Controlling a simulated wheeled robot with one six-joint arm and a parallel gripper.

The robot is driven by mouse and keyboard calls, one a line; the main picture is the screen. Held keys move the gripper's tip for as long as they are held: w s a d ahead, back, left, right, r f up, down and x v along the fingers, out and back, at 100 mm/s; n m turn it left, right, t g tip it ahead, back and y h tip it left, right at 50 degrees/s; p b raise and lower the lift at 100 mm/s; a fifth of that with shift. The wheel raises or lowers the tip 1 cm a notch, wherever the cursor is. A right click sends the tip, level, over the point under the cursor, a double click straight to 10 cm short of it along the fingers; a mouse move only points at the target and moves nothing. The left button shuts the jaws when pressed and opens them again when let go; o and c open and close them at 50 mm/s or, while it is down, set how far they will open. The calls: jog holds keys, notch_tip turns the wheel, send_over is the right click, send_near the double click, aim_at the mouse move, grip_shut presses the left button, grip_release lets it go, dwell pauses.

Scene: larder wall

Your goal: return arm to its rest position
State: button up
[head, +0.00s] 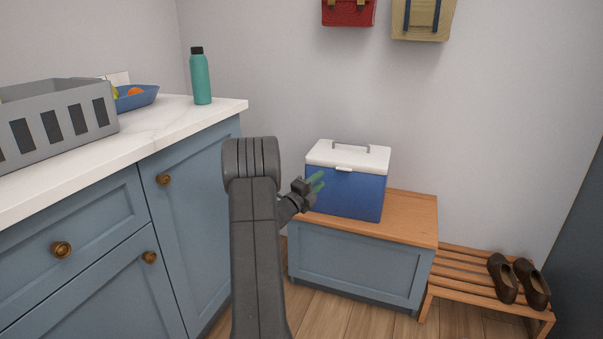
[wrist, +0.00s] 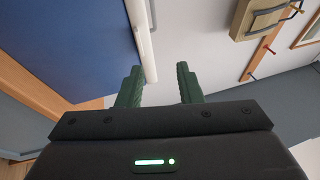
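My gripper (head: 318,182) is at the end of my grey arm, in front of the blue cooler (head: 345,193) with its white lid. In the wrist view my gripper (wrist: 158,88) shows two green fingers standing apart with nothing between them. The cooler (wrist: 75,40) fills the left of the wrist view, its white lid edge running behind the left finger. My arm and gripper hide part of the cooler's left side in the head view. I cannot tell how far the fingers are from the cooler.
The cooler stands on a wooden-topped bench (head: 412,215). A slatted rack (head: 463,287) with brown shoes (head: 504,280) is at right. On the counter (head: 150,130) at left are a grey crate (head: 85,120), a blue bowl (head: 137,100) and a teal bottle (head: 200,80). Bags hang above.

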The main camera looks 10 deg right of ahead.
aim_at(336, 166)
jog(key=b+x, duration=0.2)
jog(key=x, duration=0.8)
jog(key=shift+w+d+r, duration=0.1)
jog(key=shift+w+d, duration=0.05)
jog(key=shift+d, duration=0.1)
jog(key=shift+w+d+r, duration=0.1)
jog(key=shift+w+d, duration=0.05)
